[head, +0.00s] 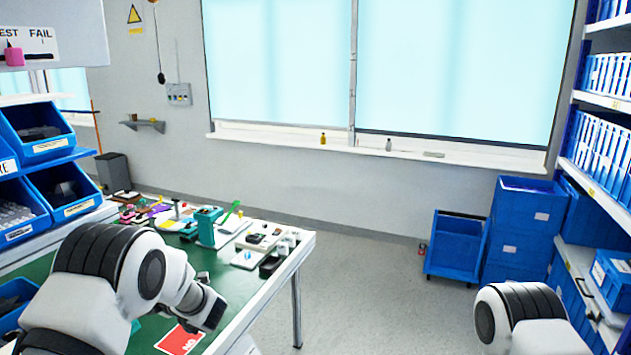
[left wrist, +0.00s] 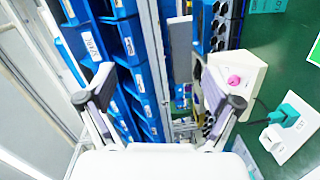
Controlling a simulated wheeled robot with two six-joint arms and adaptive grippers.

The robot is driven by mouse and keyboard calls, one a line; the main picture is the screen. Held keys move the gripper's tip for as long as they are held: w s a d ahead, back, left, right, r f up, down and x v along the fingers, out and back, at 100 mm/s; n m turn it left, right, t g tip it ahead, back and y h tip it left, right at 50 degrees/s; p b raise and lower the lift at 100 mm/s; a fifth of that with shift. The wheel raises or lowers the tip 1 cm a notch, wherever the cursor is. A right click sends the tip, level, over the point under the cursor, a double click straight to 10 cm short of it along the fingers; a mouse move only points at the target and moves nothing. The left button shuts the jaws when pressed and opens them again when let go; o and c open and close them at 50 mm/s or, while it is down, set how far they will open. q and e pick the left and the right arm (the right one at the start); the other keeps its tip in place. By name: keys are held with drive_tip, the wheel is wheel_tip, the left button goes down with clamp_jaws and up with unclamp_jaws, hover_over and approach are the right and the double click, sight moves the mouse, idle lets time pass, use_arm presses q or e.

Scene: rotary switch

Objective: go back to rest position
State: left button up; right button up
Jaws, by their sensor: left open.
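My left arm comes in from the left in the head view, over the green workbench (head: 180,243). My left gripper (head: 210,311) hangs near the bench's front right part, close to a red card (head: 180,340) marked NO. In the left wrist view the left gripper (left wrist: 158,100) is open, with its two fingers wide apart and nothing between them. A white box with a pink knob (left wrist: 234,81), perhaps the rotary switch, lies just beyond the right finger. In the head view only a link of my right arm shows at bottom right; its gripper is out of frame.
Blue bins (head: 62,190) stack at the left. Several small items and a teal device (head: 206,228) sit along the bench's far side. Blue crates (head: 520,225) and a shelf rack (head: 600,140) stand at the right. The floor (head: 365,290) between bench and crates is clear.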

use_arm(q)
drive_tip(key=s+d+f+m+h+b, duration=0.1)
drive_tip(key=s+f+m+h, duration=0.1)
drive_tip(key=s+f+m, duration=0.5)
drive_tip(key=s+d+f+m+h, duration=0.1)
drive_tip(key=s+f+m+h, duration=0.2)
drive_tip(key=f, duration=0.8)
drive_tip(key=s+d+f+m+h+b, duration=0.1)
drive_tip(key=s+f+m+h, duration=0.1)
drive_tip(key=s+f+m, duration=0.5)
drive_tip(key=s+d+f+m+g+h, duration=0.2)
drive_tip(key=s+d+m, duration=0.1)
drive_tip(key=s, duration=0.6)
drive_tip(key=s+d+f+m+g+h, duration=0.3)
drive_tip(key=s+d+m, duration=0.1)
drive_tip(key=s, duration=0.5)
drive_tip(key=s+d+f+m+g+h, duration=0.3)
drive_tip(key=s+d+m, duration=0.1)
drive_tip(key=s, duration=0.5)
drive_tip(key=shift+s+d, duration=0.25)
drive_tip(key=shift+s, duration=0.1)
